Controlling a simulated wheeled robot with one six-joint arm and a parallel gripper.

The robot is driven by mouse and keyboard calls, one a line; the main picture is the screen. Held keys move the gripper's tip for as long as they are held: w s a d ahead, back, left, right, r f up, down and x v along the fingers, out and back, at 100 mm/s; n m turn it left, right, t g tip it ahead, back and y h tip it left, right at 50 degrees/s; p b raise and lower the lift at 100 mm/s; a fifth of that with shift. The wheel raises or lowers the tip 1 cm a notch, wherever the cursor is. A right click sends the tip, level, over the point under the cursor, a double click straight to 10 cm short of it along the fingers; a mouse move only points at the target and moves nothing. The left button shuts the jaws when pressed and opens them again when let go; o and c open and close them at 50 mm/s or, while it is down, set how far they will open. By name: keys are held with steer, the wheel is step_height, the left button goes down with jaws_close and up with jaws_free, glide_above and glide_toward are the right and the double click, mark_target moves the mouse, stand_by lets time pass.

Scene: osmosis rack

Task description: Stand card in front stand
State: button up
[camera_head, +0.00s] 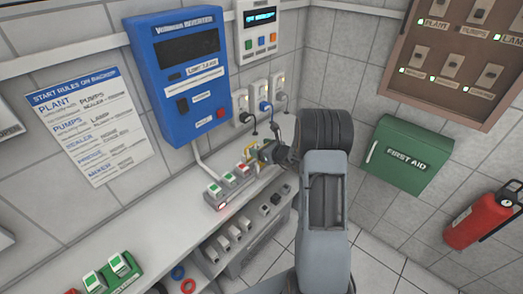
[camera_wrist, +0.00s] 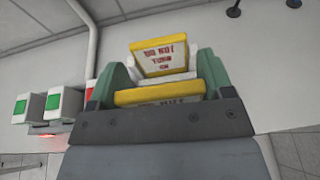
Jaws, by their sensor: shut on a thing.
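My gripper (camera_wrist: 160,82) has green fingers on both sides of a yellow-topped white card (camera_wrist: 158,96) and is shut on it. The card's lower part and most of its print are hidden behind the gripper body. Beyond it in the wrist view, a second yellow-edged card (camera_wrist: 160,56) with red print, seemingly "DO NOT TURN ON", shows above a white piece that may be a stand. I cannot tell whether the cards touch. In the head view my gripper (camera_head: 268,154) is at the counter's far end, beside small yellow parts (camera_head: 249,150).
Green-topped switches (camera_head: 213,189) and a red-topped one (camera_head: 242,169) sit close beside the gripper on the counter (camera_head: 190,222). A blue inverter box (camera_head: 184,75) and plugged sockets (camera_head: 263,100) are on the wall behind. A green first aid box (camera_head: 405,157) hangs at the right.

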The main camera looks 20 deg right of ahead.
steer(key=shift+f, duration=0.6)
steer(key=shift+f+b, duration=0.65)
steer(key=shift+b, duration=0.2)
steer(key=o, duration=0.9)
steer(key=shift+r, duration=0.1)
